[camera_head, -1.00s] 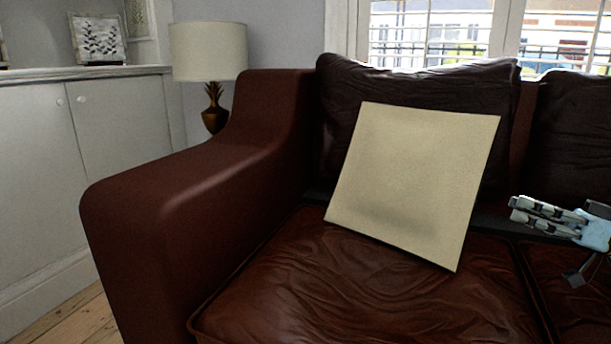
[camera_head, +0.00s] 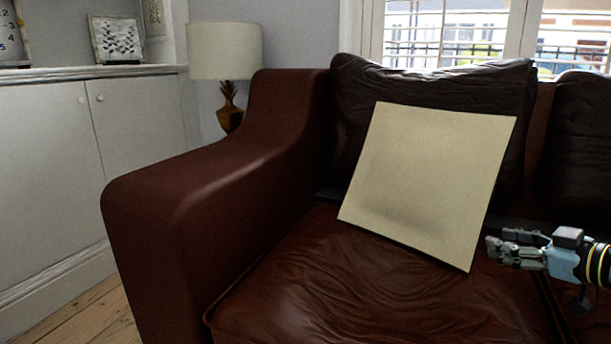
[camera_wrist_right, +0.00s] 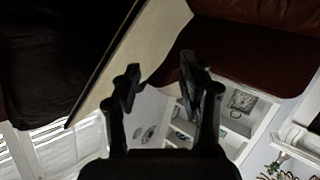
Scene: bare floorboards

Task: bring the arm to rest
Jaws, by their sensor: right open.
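My right gripper (camera_head: 492,248) comes in from the right edge in the head view, in front of the sofa. It is open and its fingers point left, near the lower right edge of a cream square cushion (camera_head: 428,185). In the right wrist view the two fingers (camera_wrist_right: 160,85) stand apart with nothing between them. The cushion (camera_wrist_right: 118,70) shows beyond them there. I cannot tell how wide the gap to the cushion is. My left gripper is not in view.
A brown leather sofa (camera_head: 225,180) fills the middle, its armrest at the left. A lamp (camera_head: 226,52) stands behind the armrest. A white cabinet (camera_head: 50,160) is at the left, with bare floorboards (camera_head: 85,325) in front. A window (camera_head: 445,35) is behind.

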